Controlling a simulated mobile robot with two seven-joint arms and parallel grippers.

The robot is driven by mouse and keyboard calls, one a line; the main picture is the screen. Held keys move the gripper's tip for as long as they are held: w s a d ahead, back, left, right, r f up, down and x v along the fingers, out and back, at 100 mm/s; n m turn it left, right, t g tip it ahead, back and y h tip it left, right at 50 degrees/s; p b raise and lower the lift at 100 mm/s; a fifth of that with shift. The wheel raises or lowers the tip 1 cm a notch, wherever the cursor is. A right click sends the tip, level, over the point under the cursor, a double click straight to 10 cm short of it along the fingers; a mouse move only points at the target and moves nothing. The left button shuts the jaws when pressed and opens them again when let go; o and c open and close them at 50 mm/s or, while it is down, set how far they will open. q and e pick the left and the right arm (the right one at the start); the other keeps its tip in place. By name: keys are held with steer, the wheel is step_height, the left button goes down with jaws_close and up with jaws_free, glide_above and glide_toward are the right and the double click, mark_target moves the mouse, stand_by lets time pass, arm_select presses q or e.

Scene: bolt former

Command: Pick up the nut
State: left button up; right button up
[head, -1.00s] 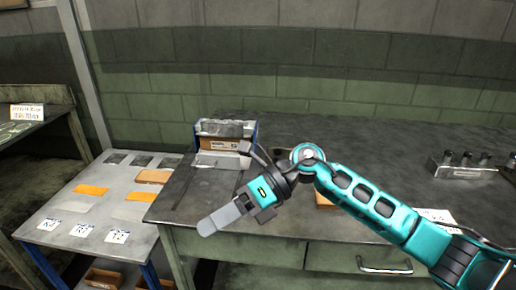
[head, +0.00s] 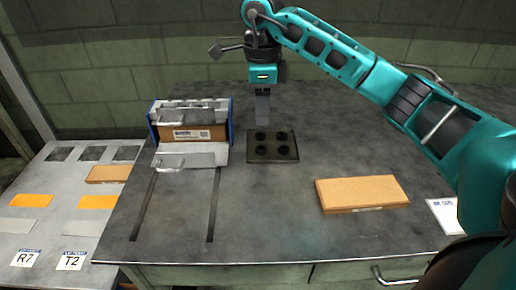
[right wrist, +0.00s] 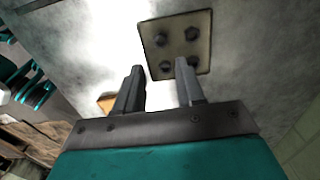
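A small dark square plate (head: 287,146) lies on the grey workbench, with several dark nut-like pieces on it. One of these nuts (head: 260,136) is near its back left corner. The plate (right wrist: 203,45) also shows in the right wrist view, just beyond the fingertips, with its nuts standing out. My right gripper (head: 262,120) points down just behind the plate's back left edge. In the right wrist view the gripper (right wrist: 160,70) has its two fingers apart with nothing between them. The exact height of the fingertips over the plate is hard to tell. My left gripper is not in view.
A blue-sided metal fixture (head: 190,160) holding a cardboard box (head: 190,133) stands left of the plate. A flat cardboard box (head: 361,193) lies to the right, near a white label sheet (head: 445,215). A side table (head: 50,215) is at left. The front of the bench is clear.

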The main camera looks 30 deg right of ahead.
mark_target(263, 148)
step_height(263, 148, down, 10)
steer(key=shift+d+r+b, duration=0.15)
steer(key=shift+b, duration=0.2)
jaws_close()
stand_by(0.4)
